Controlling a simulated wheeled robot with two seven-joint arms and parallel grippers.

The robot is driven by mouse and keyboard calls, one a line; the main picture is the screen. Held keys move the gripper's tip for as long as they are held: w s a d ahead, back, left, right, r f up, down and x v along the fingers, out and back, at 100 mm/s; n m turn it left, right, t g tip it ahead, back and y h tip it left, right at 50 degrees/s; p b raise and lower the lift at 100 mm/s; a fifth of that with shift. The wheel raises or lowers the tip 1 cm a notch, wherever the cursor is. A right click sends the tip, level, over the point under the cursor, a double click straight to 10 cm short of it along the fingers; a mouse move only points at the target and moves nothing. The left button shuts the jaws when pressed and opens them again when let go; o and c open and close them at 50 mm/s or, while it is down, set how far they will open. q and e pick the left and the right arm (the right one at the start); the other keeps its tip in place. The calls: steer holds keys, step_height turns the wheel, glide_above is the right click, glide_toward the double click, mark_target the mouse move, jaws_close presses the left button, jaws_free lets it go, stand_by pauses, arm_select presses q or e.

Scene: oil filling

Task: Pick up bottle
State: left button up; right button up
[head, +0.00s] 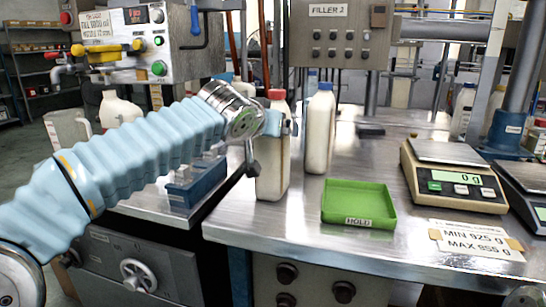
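A white bottle with a red cap (273,160) stands upright on the steel table. A similar white bottle with a blue cap (319,130) stands just right of it. My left arm reaches in from the left, and my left gripper (274,128) is at the upper body of the red-capped bottle, overlapping it in the picture. The gripper's fingers are partly hidden by the wrist, so I cannot tell whether they are closed on the bottle. My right gripper is not in view.
A green tray marked HOLD (358,203) lies right of the bottles. A scale reading 0 g (452,178) stands farther right, with a MIN/MAX label (476,239) in front. A blue block (195,183) sits left on the lower bench. A FILLER 2 panel (340,35) is behind.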

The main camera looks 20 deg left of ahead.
arm_select(q)
jaws_close()
steer(key=shift+r, duration=0.15)
stand_by(0.6)
